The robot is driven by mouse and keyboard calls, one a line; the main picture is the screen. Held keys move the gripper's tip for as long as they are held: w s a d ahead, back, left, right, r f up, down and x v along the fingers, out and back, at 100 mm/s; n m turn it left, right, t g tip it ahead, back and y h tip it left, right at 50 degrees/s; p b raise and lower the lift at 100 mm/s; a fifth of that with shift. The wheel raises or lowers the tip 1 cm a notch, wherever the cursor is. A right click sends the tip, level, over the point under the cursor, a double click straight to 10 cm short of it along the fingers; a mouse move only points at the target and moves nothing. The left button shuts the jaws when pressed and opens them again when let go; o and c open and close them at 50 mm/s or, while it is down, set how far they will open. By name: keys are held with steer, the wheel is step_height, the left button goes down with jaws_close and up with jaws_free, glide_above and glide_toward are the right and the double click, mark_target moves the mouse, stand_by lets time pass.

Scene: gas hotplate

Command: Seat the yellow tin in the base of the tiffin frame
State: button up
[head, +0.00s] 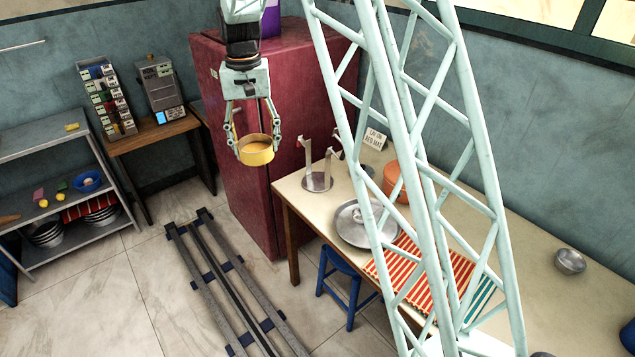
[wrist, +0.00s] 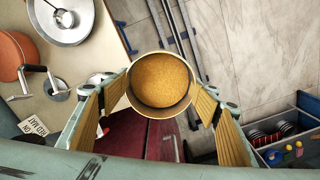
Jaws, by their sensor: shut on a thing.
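My gripper (head: 254,148) is shut on the yellow tin (head: 257,158), with one finger on each side of its wall. The tin is round and looks upright in the air, in front of the red fridge and left of the table. In the wrist view the tin (wrist: 160,98) sits between the fingers (wrist: 161,92), and its inside shows orange-brown. The tiffin frame (head: 318,182) stands on the table's far left end, with a round metal base and upright arms with red parts. It is to the right of the tin, apart from it. In the wrist view a finger partly hides the frame.
The table (head: 290,185) also holds a metal lid (head: 350,228), an orange pot (head: 392,180), a sign (head: 376,139) and a red striped mat (head: 425,270). The red fridge (head: 235,200) stands close behind my gripper. A blue stool (head: 342,275) is below the table edge.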

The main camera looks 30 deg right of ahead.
steer(key=w+d+r+m+p, duration=0.15)
steer(key=w+d, duration=0.35)
steer(key=d, duration=0.6)
step_height(320, 180, up, 3)
steer(key=m, duration=0.2)
glide_above(318, 181)
steer(key=shift+f, duration=0.1)
steer(key=shift+f, duration=0.1)
step_height(318, 181, down, 24)
steer(key=b, duration=0.4)
steer(key=shift+r, duration=0.2)
steer(key=shift+f+b, duration=0.55)
steer(key=shift+f, duration=1.55)
steer(key=shift+f, duration=0.15)
